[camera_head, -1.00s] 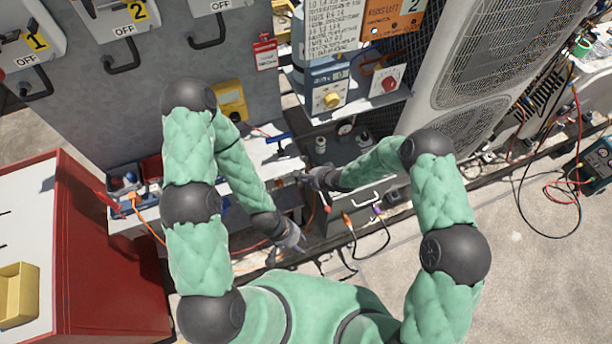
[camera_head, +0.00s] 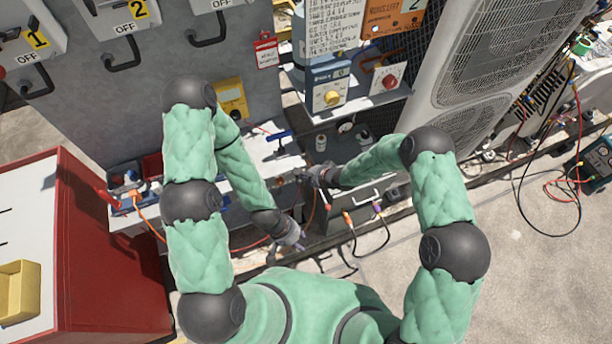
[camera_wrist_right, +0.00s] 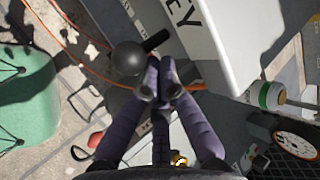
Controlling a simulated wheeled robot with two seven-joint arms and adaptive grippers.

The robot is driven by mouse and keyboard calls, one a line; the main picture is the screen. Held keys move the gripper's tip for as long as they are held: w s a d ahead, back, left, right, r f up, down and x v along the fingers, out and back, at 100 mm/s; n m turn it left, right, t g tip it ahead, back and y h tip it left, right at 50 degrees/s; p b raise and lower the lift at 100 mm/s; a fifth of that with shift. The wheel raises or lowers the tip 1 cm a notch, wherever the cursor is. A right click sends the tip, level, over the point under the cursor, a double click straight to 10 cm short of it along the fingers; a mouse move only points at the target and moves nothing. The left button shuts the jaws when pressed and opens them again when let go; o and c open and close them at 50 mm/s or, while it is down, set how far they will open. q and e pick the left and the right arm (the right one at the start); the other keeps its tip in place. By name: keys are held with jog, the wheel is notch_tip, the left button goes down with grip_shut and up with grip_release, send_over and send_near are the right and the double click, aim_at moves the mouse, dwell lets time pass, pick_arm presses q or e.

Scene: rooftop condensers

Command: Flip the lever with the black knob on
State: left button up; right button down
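The black ball knob (camera_wrist_right: 127,58) shows in the right wrist view, at the end of a short black lever (camera_wrist_right: 156,40) beside a white box (camera_wrist_right: 205,45) with lettering on it. My right gripper (camera_wrist_right: 162,84) has its fingertips drawn together just below and right of the knob. I see nothing between them, and whether they touch the knob I cannot tell. In the head view my right gripper (camera_head: 308,179) is at the right end of the white bench, and the knob cannot be made out there. My left gripper (camera_head: 299,242) hangs lower, apart from the bench; its fingers are too small to read.
A grey cabinet (camera_head: 90,105) with several OFF handles stands at the back left. A red cart (camera_head: 110,270) is at left. Condenser units (camera_head: 485,75) stand at right. Cables (camera_head: 372,235) hang near my grippers. A gauge (camera_wrist_right: 296,144) lies right of my right gripper.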

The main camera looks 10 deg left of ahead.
jog(key=shift+r, duration=0.1)
dwell(0.4)
pick_arm(q)
jog(key=shift+r+p, duration=0.75)
pick_arm(e)
jog(key=shift+r, duration=0.75)
